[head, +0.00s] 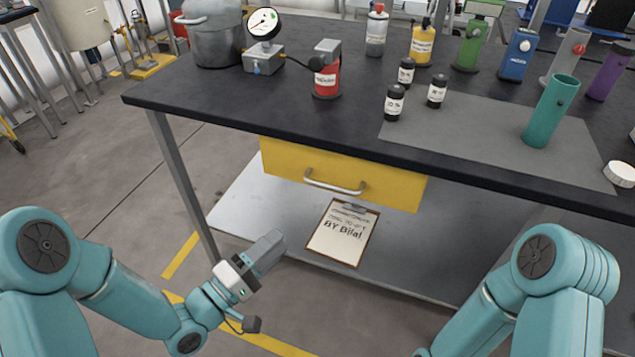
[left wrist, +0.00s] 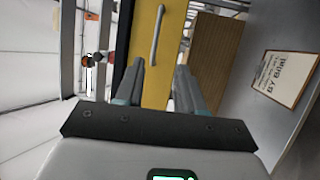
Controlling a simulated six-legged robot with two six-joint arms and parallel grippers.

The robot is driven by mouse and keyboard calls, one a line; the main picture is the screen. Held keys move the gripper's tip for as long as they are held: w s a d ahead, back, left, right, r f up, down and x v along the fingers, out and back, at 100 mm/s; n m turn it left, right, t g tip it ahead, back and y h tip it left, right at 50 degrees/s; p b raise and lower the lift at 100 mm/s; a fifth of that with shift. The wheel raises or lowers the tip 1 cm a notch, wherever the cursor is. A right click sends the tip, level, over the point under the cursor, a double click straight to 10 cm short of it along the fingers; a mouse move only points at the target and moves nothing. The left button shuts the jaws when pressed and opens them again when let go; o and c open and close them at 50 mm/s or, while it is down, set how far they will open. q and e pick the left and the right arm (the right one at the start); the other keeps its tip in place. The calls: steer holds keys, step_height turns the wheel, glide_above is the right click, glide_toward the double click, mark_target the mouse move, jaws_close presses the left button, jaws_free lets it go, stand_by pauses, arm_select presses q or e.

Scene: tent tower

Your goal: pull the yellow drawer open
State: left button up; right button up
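The yellow drawer (head: 400,188) hangs under the front of the black-topped table, and its front looks shut, about in line with the table edge. Its silver bar handle (head: 335,187) runs across the front. In the left wrist view the drawer (left wrist: 150,88) and handle (left wrist: 157,36) appear turned on end, beyond the fingers. My left gripper (head: 270,249) is below and left of the drawer, apart from the handle. In the left wrist view its two fingers (left wrist: 160,82) are spread with nothing between them. My right arm shows at the lower right, but its gripper is out of view.
The black tabletop (head: 205,92) carries a pot, a gauge, a red canister (head: 327,83), small dark bottles and a teal cylinder (head: 551,112). A table leg (head: 182,185) stands left of the drawer. A clipboard (head: 342,232) lies on the grey lower shelf (head: 400,272).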

arm_select(q)
steer(key=x, duration=1.5)
steer(key=shift+w+r, duration=0.4)
jaws_close()
